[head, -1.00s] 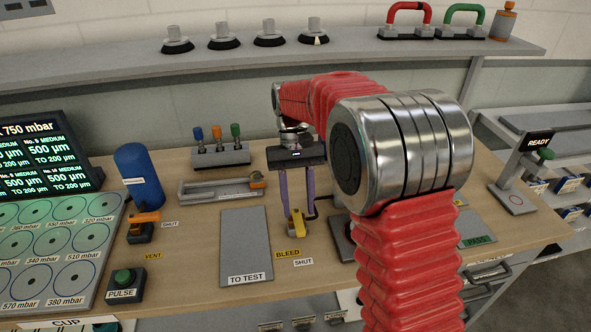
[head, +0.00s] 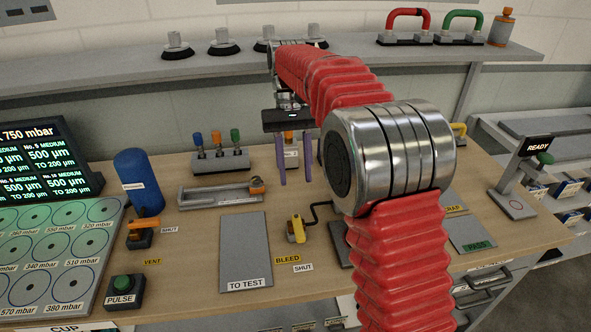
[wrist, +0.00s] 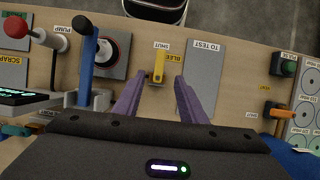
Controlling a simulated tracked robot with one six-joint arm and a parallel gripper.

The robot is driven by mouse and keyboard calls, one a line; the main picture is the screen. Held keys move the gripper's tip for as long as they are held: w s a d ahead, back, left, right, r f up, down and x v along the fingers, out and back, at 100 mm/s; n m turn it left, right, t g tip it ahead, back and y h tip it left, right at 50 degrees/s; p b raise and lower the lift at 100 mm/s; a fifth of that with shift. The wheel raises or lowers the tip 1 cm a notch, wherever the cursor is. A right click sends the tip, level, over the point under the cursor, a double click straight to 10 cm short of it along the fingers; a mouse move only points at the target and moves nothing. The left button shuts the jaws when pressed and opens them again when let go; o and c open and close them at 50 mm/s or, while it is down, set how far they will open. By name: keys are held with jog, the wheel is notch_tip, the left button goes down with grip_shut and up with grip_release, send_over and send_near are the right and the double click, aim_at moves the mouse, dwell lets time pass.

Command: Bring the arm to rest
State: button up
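My gripper (head: 295,182) has two purple fingers, parted and with nothing between them. In the head view it hangs fingers down above the back part of the bench (head: 350,275), under the shelf front. In the wrist view the gripper (wrist: 160,88) points toward the bench, and the yellow bleed lever (wrist: 157,66) shows beyond the gap between the fingers. In the head view the bleed lever (head: 296,229) stands below and in front of the fingers, clear of them. My red-sleeved arm hides part of the bench to the right.
A shelf (head: 120,82) with suction cups runs behind the gripper. A rack with blue, orange and green levers (head: 219,160) and a blue cylinder (head: 139,178) stand to the left. The grey TO TEST plate (head: 245,250) is bare. A READY post (head: 523,170) stands right.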

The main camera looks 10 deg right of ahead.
jog(key=shift+t, duration=0.9)
jog(key=x, duration=0.5)
jog(key=shift+w+d+f, duration=0.2)
jog(key=shift+d+f, duration=0.05)
jog(key=s+d+r+t, duration=0.1)
jog(key=s+d+t, duration=0.1)
jog(key=s, duration=0.6)
jog(key=s+d+r+t, duration=0.2)
jog(key=s+d+t, duration=0.1)
jog(key=s, duration=0.5)
jog(key=s+d+r+m+t, duration=0.1)
jog(key=s+d+r+t, duration=0.1)
jog(key=s, duration=0.6)
jog(key=shift+s+d+t, duration=0.35)
jog(key=shift+d+t, duration=0.25)
jog(key=shift+d, duration=0.15)
